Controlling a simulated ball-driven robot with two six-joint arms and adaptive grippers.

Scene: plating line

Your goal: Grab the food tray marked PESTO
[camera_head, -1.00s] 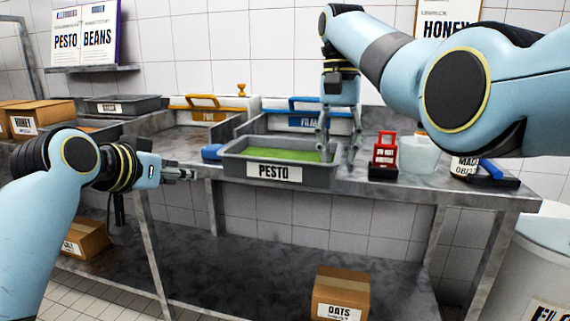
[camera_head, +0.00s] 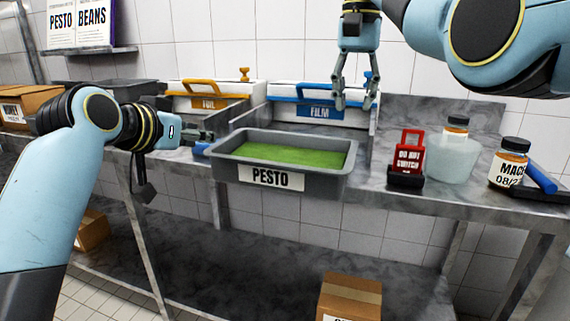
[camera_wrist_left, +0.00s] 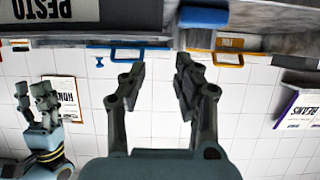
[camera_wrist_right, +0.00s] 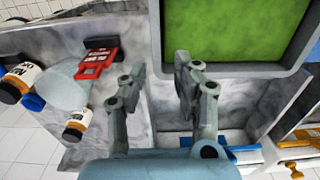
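The grey food tray marked PESTO (camera_head: 330,184) sits on the steel counter with green contents inside. It shows upside down at the top left of the left wrist view (camera_wrist_left: 120,12), and its grey rim is close in the right wrist view (camera_wrist_right: 230,70). My left gripper (camera_head: 208,136) is left of the tray, apart from it. Its fingers stand apart with nothing between them in the left wrist view (camera_wrist_left: 157,75). My right gripper (camera_head: 354,104) is raised above and behind the tray's right end. Its fingers are open and empty in the right wrist view (camera_wrist_right: 162,75).
A red DO NOT SWITCH sign (camera_head: 408,158), a pale tub (camera_head: 453,158) and a labelled jar (camera_head: 508,165) stand right of the tray. Orange-handled (camera_head: 205,88) and blue-handled FILM (camera_head: 320,112) dispensers stand behind. A blue object (camera_head: 200,149) lies by the tray's left end.

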